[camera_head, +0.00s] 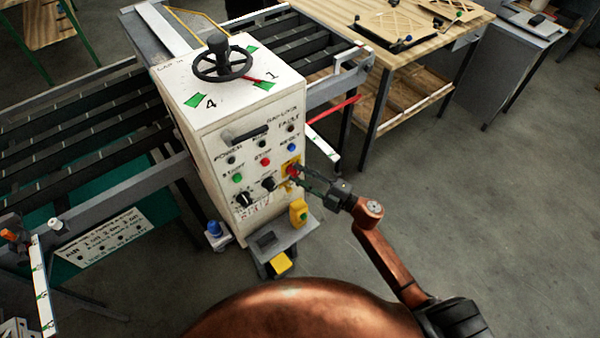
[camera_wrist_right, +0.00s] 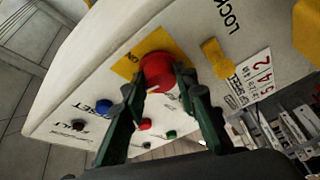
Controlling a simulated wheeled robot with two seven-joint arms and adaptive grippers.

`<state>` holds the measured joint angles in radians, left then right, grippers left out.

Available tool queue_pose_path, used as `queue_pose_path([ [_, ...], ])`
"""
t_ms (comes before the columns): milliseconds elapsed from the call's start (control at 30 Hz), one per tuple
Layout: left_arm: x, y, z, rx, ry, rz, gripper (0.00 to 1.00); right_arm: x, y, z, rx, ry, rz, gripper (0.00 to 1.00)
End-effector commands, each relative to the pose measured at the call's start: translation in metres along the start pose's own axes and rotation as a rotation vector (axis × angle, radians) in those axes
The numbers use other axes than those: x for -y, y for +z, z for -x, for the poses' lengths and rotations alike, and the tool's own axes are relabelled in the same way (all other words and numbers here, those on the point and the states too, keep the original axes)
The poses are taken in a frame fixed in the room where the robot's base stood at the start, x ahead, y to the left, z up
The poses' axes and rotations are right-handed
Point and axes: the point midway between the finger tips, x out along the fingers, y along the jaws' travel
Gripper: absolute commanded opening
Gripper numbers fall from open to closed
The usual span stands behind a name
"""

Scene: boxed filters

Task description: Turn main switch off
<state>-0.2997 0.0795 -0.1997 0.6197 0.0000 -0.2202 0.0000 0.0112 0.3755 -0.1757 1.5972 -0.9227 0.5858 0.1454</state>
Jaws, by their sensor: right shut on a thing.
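The main switch is a red round knob on a yellow plate, on the front of the white control cabinet (camera_head: 218,145). In the head view the red knob (camera_head: 292,169) sits at the panel's right edge, partly covered by my fingers. In the right wrist view the knob (camera_wrist_right: 159,70) lies between the fingertips. My right gripper (camera_head: 298,174) reaches it from the right and is shut on it; its two dark green fingers also show in the right wrist view (camera_wrist_right: 161,82). The knob's exact turn angle cannot be told. My left gripper is not in view.
Around the switch are a yellow tab (camera_wrist_right: 215,58), a blue button (camera_head: 291,147), a red button (camera_head: 265,161) and black knobs (camera_head: 244,199). A yellow box (camera_head: 298,212) and a small shelf (camera_head: 287,243) stand below. Open floor (camera_head: 450,200) lies right.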

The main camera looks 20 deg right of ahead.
Motion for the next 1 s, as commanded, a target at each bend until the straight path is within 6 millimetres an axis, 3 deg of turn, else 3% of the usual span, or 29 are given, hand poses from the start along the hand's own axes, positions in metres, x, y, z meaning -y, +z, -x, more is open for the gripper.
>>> queue_pose_path([
  [500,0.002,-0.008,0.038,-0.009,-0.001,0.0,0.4,-0.006,-0.003,-0.001,0.023,-0.169,0.399,0.02],
  [1000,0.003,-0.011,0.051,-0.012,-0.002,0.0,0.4,-0.004,-0.003,-0.002,0.034,-0.228,0.54,0.02],
])
